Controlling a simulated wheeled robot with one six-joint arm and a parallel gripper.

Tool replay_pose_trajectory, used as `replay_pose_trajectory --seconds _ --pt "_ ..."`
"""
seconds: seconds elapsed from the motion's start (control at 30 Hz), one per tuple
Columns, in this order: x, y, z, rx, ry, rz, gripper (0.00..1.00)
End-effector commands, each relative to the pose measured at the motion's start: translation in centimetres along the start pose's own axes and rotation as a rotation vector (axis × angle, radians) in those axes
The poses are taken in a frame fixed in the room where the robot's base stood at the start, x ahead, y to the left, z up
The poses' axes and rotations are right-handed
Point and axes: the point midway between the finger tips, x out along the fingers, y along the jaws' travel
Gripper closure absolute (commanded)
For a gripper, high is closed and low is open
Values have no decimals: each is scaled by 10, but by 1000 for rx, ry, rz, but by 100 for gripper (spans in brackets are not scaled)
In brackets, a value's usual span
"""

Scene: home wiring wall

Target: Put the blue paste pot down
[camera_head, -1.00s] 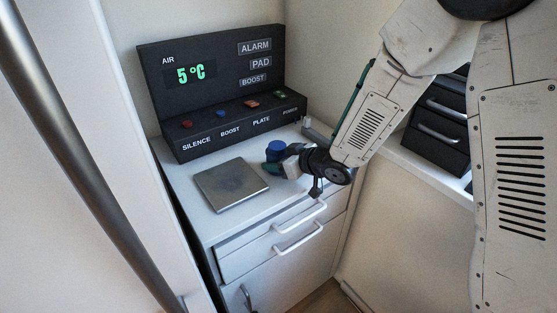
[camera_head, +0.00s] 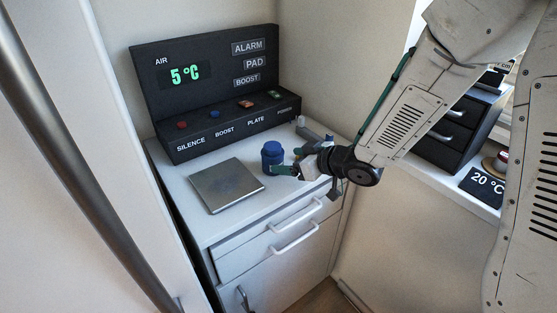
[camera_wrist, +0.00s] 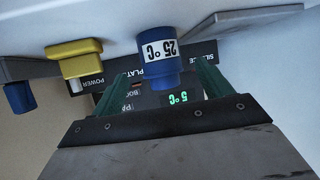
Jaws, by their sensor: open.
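The blue paste pot (camera_head: 272,155) stands upright on the white cabinet top (camera_head: 222,226), just right of the square metal plate (camera_head: 226,186). In the wrist view, which is upside down, the pot (camera_wrist: 158,50) carries a white "25 °C" label. My gripper (camera_head: 284,169) is open, low at the pot's right side. In the wrist view its green fingers (camera_wrist: 162,84) lie apart, to either side of the pot's lid end. Whether either finger touches the pot cannot be told.
A black control panel (camera_head: 205,85) reading "5 °C" stands behind the pot. A yellow block (camera_wrist: 75,58) and another blue object (camera_wrist: 18,97) sit beside the pot in the wrist view. Drawer handles (camera_head: 293,238) stick out in front. A shelf with black drawers (camera_head: 447,140) lies right.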

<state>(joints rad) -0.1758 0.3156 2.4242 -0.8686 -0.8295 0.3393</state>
Motion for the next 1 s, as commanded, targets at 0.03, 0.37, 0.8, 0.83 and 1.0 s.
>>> replay_pose_trajectory --seconds 0.03,0.37,0.8,0.83,1.0 --pt "-12 1 -1 0 1 3 22" --pt "-51 0 0 0 0 0 22" --pt "-94 47 -13 -12 -134 259 22" --pt "-107 56 -15 -5 -169 317 22" --pt "-200 81 -14 125 -398 603 22"
